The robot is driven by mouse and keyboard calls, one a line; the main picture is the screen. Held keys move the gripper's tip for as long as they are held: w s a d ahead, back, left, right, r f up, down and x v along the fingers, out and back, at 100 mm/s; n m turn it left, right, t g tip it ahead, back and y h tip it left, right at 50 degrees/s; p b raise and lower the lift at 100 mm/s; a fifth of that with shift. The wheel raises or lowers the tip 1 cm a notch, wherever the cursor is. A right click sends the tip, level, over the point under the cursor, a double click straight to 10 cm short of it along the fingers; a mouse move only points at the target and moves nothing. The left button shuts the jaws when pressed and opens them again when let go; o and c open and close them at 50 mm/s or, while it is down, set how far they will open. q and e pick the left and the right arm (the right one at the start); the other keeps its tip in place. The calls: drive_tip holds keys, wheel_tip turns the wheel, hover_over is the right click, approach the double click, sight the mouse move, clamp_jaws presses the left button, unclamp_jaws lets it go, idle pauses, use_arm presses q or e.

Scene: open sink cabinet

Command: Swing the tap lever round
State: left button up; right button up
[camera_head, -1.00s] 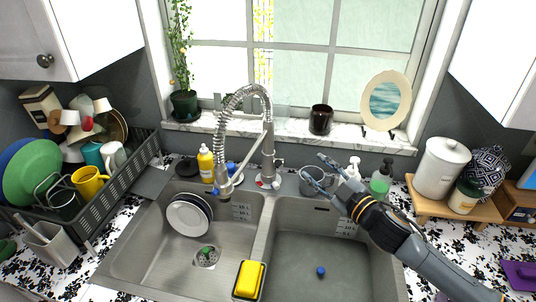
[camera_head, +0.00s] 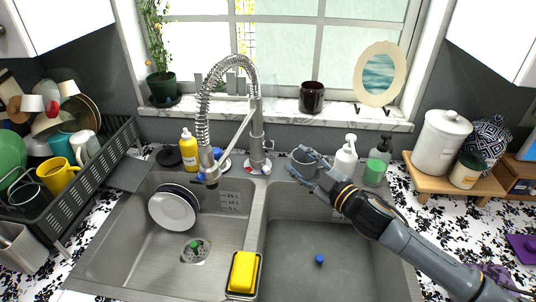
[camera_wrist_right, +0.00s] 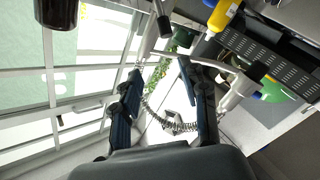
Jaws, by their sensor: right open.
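The tap (camera_head: 256,130) stands upright behind the divider of the double sink, with a coiled spring hose arching to the left. Its small lever (camera_head: 268,143) sticks out on the right side of the tap body. The lever is hard to make out there. My left gripper is out of view.
A yellow bottle (camera_head: 189,150) stands left of the tap. A dark candle jar (camera_head: 312,97) is on the sill. The right basin (camera_head: 320,235) is mostly empty.

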sight(269, 144)
drive_tip(key=f+x, duration=0.1)
drive_tip(key=x, duration=0.8)
drive_tip(key=f+x, duration=0.1)
drive_tip(key=x, duration=0.3)
drive_tip(key=shift+w+a+f+p, duration=0.1)
drive_tip(key=shift+w+f+p, duration=0.2)
drive_tip(key=shift+p, duration=0.1)
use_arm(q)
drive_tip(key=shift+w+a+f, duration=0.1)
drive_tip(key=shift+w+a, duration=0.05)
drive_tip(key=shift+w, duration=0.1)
use_arm(e)
clamp_jaws()
